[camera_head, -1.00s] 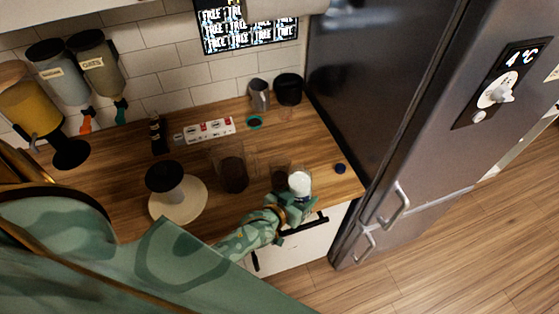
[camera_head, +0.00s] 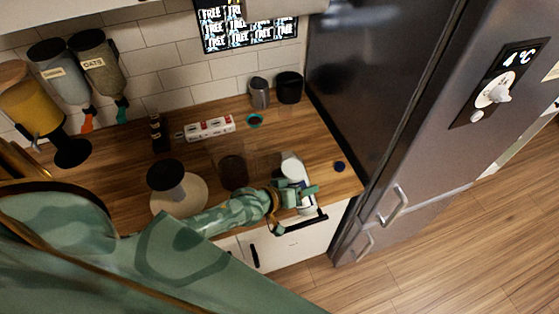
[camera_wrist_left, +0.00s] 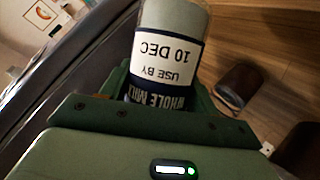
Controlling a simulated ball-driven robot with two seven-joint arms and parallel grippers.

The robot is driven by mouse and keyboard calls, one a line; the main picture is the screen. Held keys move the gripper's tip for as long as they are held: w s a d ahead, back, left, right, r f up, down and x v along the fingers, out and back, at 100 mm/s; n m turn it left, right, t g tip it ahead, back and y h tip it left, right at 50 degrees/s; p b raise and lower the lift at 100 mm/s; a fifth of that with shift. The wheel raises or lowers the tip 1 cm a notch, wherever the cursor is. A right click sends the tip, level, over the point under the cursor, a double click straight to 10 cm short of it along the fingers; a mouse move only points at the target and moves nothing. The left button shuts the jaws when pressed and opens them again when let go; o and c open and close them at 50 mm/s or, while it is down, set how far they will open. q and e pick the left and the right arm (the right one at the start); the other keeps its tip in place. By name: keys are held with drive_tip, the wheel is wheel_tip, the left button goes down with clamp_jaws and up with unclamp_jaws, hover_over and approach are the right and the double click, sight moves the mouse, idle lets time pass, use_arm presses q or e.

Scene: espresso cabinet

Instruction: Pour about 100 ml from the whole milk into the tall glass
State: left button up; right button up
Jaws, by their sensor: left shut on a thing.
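My left gripper (camera_head: 298,196) is shut on the whole milk bottle (camera_head: 292,168), which is tilted above the front right of the counter. In the left wrist view the bottle (camera_wrist_left: 168,60) carries a white "use by 10 Dec" label and a dark whole milk band, upside down. A clear vessel with dark contents (camera_head: 233,170) stands left of the bottle. In the left wrist view a brown-filled glass (camera_wrist_left: 235,85) stands beside the bottle, apart from it. I cannot tell which is the tall glass. The bottle and gripper hide the counter beneath them. No milk stream is visible. My right gripper is out of view.
A dark blue cap (camera_head: 340,167) lies near the counter's right edge, beside the fridge (camera_head: 400,130). A black-topped stand on a round cream base (camera_head: 190,200) is at left. A power strip (camera_head: 209,128), steel jug (camera_head: 259,93) and black canister (camera_head: 289,88) stand at the back.

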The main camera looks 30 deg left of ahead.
sight(306, 186)
use_arm(q)
drive_tip(key=shift+d+r, duration=0.15)
drive_tip(key=shift+r, duration=0.1)
idle(0.4)
drive_tip(key=shift+r+n+h, duration=0.15)
drive_tip(key=shift+n+h, duration=0.15)
drive_tip(key=shift+d+r+b, duration=0.2)
drive_tip(key=shift+b, duration=0.1)
idle(0.6)
drive_tip(key=shift+s+d+r+n+g+h+b, duration=0.3)
drive_tip(key=shift+r+n+g+h+b, duration=0.15)
drive_tip(key=shift+n+h+b, duration=0.2)
idle(1.2)
drive_tip(key=shift+s+d+r+n+h+b, duration=0.1)
drive_tip(key=shift+d+n+h+b, duration=0.4)
drive_tip(key=shift+b, duration=0.6)
idle(0.7)
drive_tip(key=shift+a+r+n+b, duration=0.15)
drive_tip(key=shift+r+n+b, duration=0.15)
drive_tip(key=shift+r+n, duration=0.05)
idle(0.5)
drive_tip(key=shift+s+d+r+h+b, duration=0.1)
drive_tip(key=shift+d+r+h+b, duration=0.15)
drive_tip(key=shift+r+b, duration=0.1)
idle(0.4)
drive_tip(key=shift+a+r+n+g+h, duration=0.2)
drive_tip(key=shift+r+n+g+h, duration=0.1)
drive_tip(key=shift+r+n, duration=0.2)
idle(0.4)
